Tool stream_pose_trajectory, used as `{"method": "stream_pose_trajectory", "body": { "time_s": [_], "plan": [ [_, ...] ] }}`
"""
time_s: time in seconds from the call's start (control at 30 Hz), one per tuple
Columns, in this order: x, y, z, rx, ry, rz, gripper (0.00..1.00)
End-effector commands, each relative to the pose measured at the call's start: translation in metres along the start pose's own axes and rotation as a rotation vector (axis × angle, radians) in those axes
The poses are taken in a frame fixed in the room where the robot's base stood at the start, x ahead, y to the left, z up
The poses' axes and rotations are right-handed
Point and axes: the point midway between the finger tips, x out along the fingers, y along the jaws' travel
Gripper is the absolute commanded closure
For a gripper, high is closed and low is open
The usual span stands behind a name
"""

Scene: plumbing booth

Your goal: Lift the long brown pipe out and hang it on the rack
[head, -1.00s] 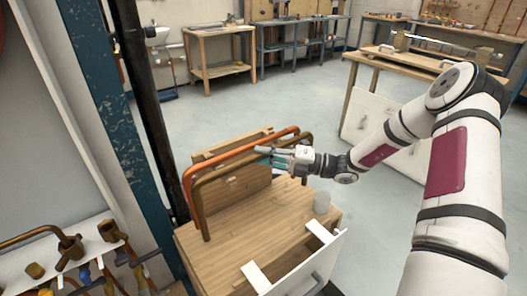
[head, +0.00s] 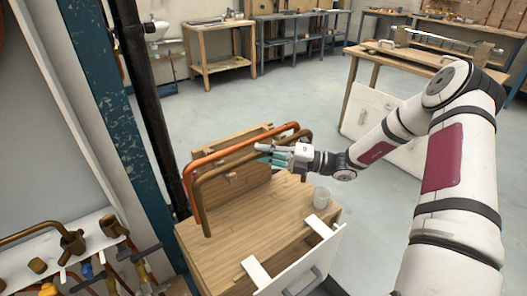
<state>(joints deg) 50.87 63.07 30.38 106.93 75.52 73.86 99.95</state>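The long brown pipe (head: 203,203) is a bent tube standing like an arch over the wooden cabinet top (head: 250,228). Its near leg comes down at the left of the top, and its upper run slopes back to the right. An orange pipe (head: 193,187) of similar shape stands just behind it. My gripper (head: 262,154) reaches in from the right, its fingers at the brown pipe's upper run. The fingers overlap the pipe in the picture, and whether they grip it is too small to tell. I cannot make out for certain which thing is the rack.
A clear cup (head: 321,197) stands on the cabinet's right side, near a white panel (head: 305,265) with a handle. A blue post (head: 117,130) and dark upright pipe (head: 150,115) are close on the left. A white shelf (head: 95,237) holds brass fittings. Open floor lies behind.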

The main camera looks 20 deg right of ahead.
Motion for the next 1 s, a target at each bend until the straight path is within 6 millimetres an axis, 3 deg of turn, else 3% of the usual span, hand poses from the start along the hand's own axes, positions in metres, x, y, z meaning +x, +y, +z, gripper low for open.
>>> {"method": "stream_pose_trajectory", "body": {
  "time_s": [0.03, 0.1, 0.53, 1.0],
  "plan": [
    [0.000, 0.001, 0.000, 0.000, 0.000, 0.001, 0.76],
    [0.000, 0.000, 0.000, 0.000, 0.000, 0.001, 0.60],
    [-0.008, -0.001, 0.001, 0.000, -0.002, -0.002, 0.60],
    [-0.095, -0.001, 0.000, 0.000, -0.002, -0.002, 0.60]
  ]
}}
